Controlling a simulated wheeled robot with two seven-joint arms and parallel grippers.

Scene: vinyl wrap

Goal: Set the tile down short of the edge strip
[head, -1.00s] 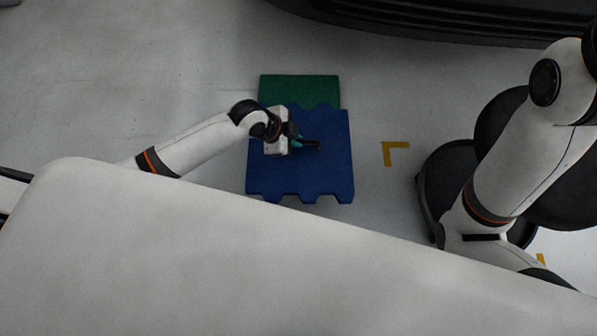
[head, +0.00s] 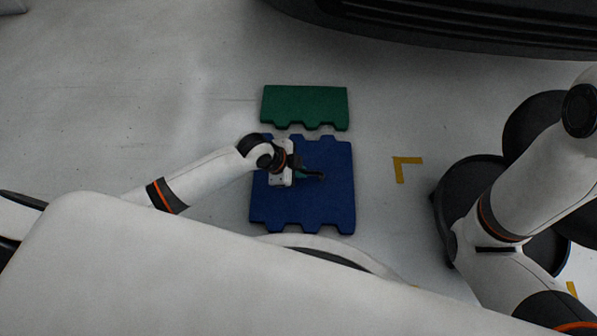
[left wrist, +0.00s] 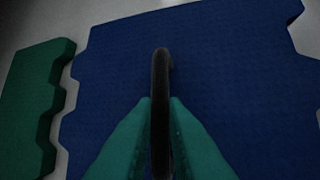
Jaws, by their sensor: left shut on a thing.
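The blue tile (head: 335,200) has a notched outline and lies flat, level with the floor. It also fills much of the left wrist view (left wrist: 240,60). The green edge strip (head: 305,104) is on the floor beyond it, and shows at the left of the left wrist view (left wrist: 28,100). A narrow floor gap shows between their toothed edges. My left gripper (head: 306,173) is over the tile, its teal fingers (left wrist: 160,125) shut on the tile's black handle (left wrist: 161,70). I cannot tell whether the tile touches the floor. My right gripper is out of view.
A yellow corner mark (head: 400,168) is on the floor right of the tile. A large dark object (head: 450,22) spans the top right. Pale floor (head: 120,100) left of the tile and strip is clear.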

